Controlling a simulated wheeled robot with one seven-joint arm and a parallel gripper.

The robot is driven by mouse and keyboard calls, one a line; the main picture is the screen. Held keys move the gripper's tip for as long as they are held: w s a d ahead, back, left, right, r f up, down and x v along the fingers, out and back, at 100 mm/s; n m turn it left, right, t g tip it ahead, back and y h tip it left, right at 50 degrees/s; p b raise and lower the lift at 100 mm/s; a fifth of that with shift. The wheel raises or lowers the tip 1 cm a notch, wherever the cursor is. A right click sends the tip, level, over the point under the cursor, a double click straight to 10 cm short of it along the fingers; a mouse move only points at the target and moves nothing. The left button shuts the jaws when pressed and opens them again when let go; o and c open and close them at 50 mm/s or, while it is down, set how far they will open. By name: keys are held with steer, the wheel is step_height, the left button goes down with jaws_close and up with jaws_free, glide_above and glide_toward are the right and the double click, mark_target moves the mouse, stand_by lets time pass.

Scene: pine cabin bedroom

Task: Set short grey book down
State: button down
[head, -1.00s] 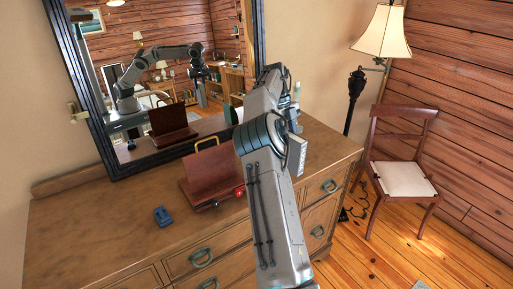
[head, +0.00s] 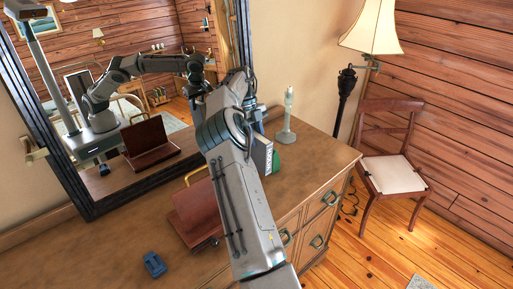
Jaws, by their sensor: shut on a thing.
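A short grey book (head: 261,153) shows just right of my forearm, low over or at the dresser top (head: 318,166). Dark lettering shows on the block beside it, and a green edge shows at its right. I cannot tell whether the green belongs to a second book. My gripper (head: 257,121) is beyond my arm, above the grey book and shut on it. Its fingertips are mostly hidden, and I cannot tell whether the book touches the dresser.
A brown wooden stand (head: 196,213) and a small blue object (head: 154,264) are on the dresser at left. A pale figurine (head: 287,118) stands at the back right. A mirror (head: 60,150) stands behind. A lamp (head: 369,27) and chair (head: 393,175) are beyond the dresser.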

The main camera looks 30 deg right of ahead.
mark_target(258, 151)
steer(key=shift+f+p, duration=0.5)
steer(key=shift+f, duration=1.6)
steer(key=c, duration=1.1)
jaws_free()
steer(key=shift+f, duration=0.1)
